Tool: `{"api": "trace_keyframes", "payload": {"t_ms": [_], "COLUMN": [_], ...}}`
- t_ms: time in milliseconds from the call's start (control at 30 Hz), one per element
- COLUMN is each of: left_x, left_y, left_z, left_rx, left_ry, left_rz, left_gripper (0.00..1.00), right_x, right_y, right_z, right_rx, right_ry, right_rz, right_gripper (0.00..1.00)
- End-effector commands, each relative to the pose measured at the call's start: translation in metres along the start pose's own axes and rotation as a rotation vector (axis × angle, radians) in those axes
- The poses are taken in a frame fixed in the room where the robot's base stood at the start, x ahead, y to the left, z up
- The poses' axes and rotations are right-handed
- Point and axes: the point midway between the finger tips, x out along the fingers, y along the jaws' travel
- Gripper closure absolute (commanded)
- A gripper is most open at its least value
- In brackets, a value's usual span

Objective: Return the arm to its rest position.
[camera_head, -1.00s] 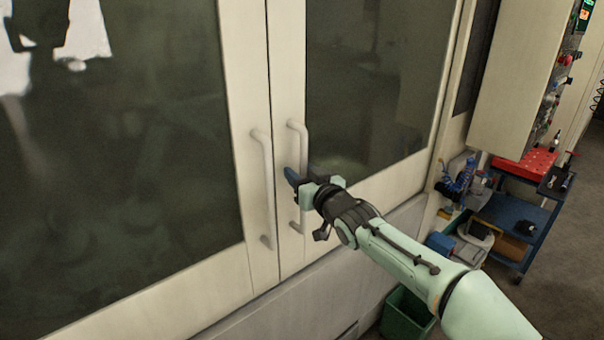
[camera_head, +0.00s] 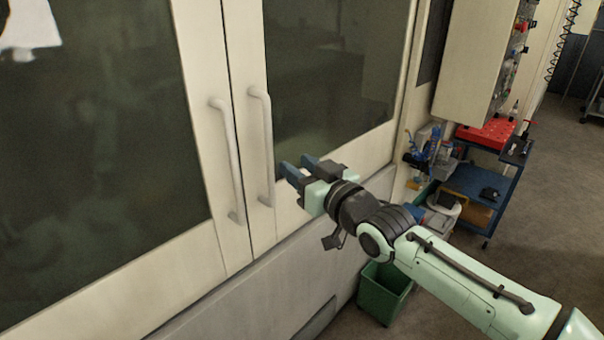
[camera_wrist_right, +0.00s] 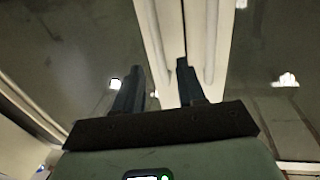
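My right gripper (camera_head: 296,168) is in front of the cream machine doors, just right of the right door handle (camera_head: 264,146). Its two dark fingers are apart, with nothing between them. In the right wrist view the gripper (camera_wrist_right: 157,80) also shows both fingers spread, with the doors' pale frame strips beyond them. The left door handle (camera_head: 228,160) stands beside the right one. Both doors are closed, and a narrow seam runs between them. My left gripper is not in view.
A blue cart (camera_head: 478,186) with a red top tray (camera_head: 487,133) stands to the right of the machine. A green bin (camera_head: 383,293) is on the floor below my right arm. A control panel (camera_head: 490,60) hangs at the upper right. Open floor lies at the far right.

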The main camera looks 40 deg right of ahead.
Motion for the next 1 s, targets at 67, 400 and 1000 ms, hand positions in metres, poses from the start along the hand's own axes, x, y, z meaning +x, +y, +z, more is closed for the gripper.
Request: {"api": "trace_keyframes", "payload": {"t_ms": [67, 400, 1000], "left_x": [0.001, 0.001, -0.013], "left_y": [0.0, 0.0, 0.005], "left_z": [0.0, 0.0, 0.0], "left_rx": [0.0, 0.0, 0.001], "left_ry": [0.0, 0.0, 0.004], "left_rz": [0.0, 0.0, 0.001], "left_gripper": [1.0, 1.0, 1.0], "right_x": [-0.004, -0.005, 0.057], "right_y": [0.0, 0.0, -0.049], "right_z": [0.001, 0.0, 0.145], "right_rx": [0.0, -0.001, 0.04], "right_ry": [0.0, -0.001, -0.301], "right_rz": [-0.001, -0.001, -0.071], "right_gripper": [0.6, 0.6, 0.6]}}
